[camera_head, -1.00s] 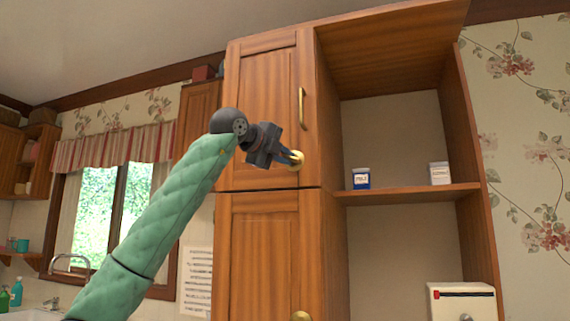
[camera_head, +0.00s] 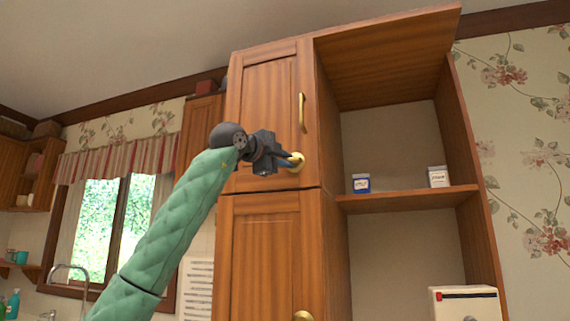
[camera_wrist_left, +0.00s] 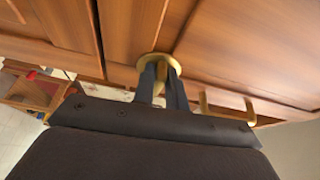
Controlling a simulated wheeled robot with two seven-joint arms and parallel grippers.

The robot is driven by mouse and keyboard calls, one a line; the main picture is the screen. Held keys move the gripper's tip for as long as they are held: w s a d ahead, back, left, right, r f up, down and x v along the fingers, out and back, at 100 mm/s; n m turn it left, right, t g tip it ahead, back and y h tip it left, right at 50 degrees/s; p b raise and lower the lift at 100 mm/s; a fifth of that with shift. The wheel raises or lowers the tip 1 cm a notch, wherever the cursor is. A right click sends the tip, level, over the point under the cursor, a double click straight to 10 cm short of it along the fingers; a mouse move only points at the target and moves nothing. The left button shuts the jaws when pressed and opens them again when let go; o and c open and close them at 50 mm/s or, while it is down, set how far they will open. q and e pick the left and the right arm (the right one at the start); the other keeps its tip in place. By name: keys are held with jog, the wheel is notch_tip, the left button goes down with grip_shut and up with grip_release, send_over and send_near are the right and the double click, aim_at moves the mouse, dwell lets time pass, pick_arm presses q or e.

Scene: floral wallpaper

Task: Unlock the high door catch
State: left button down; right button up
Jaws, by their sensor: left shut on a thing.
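The brass door catch (camera_head: 297,162) sits low on the right side of the upper wooden cabinet door (camera_head: 265,110). The same brass catch shows in the left wrist view (camera_wrist_left: 159,60), with a round base plate against the wood. My left gripper (camera_head: 287,161) is shut on the catch, with its dark fingers on either side of the knob. The fingers hide part of the knob. The upper door is closed. A brass bar handle (camera_head: 301,112) is above the catch. My right gripper is out of view.
The lower cabinet door (camera_head: 262,255) has a brass knob (camera_head: 303,316) near the picture's bottom edge. An open shelf (camera_head: 405,197) to the right bears two small containers. A white box (camera_head: 466,303) stands below it. A window (camera_head: 100,230) is at the left.

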pick_arm(q)
jog(key=shift+f, duration=0.1)
jog(key=c, duration=1.5)
grip_release()
jog(key=shift+w, duration=0.15)
jog(key=shift+o, duration=0.2)
